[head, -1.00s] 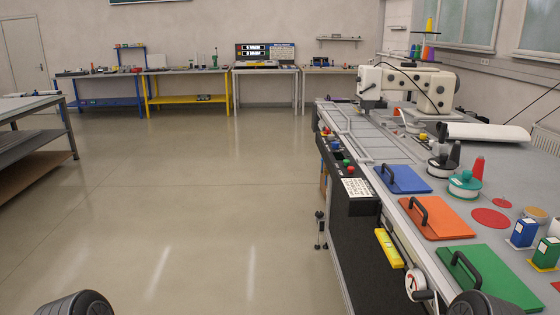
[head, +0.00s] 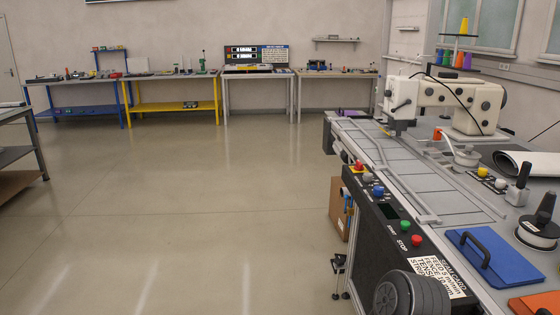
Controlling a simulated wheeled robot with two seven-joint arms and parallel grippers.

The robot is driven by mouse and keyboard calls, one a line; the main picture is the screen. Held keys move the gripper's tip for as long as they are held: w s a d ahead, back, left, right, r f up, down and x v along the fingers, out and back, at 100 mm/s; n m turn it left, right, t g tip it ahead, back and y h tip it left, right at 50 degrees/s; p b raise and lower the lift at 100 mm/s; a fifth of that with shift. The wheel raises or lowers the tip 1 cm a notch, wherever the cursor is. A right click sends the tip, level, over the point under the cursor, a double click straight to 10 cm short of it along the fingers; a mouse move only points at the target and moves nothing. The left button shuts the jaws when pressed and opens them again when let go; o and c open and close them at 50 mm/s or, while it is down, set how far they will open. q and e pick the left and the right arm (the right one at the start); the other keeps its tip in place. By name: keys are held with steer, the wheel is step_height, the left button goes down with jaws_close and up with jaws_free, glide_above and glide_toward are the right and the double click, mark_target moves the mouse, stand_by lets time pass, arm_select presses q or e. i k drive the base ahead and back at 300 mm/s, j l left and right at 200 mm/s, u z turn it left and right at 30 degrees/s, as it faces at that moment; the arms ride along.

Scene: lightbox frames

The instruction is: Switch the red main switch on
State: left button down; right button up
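A red knob on a yellow base (head: 358,166), which looks like the main switch, sits at the far end of the black control panel (head: 375,205) on the sewing bench's front edge. It is too small to tell which way it is turned. Nearer along the panel are blue and pale knobs (head: 378,191), a green START button (head: 405,226) and a red STOP button (head: 416,239). A dark rounded part of my own arm (head: 410,295) covers the near end of the panel. Neither of my grippers shows.
A white sewing machine (head: 465,103) stands on the bench (head: 395,165). A blue plate with a black handle (head: 490,257) lies at the near right. A cardboard box (head: 340,210) and pedal stand (head: 340,270) are beside the bench. Open floor lies to the left.

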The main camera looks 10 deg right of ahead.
mark_target(359, 166)
steer(key=i+j+z, duration=0.1)
steer(key=i+z, duration=0.35)
steer(key=i+j+z, duration=0.15)
steer(key=z, duration=0.3)
steer(key=i+j+z, duration=0.6)
steer(key=j+z, duration=0.15)
steer(key=z, duration=0.15)
steer(key=i+j+z, duration=0.15)
steer(key=j+z, duration=0.35)
steer(key=i+j+z, duration=0.1)
steer(key=j+z, duration=0.35)
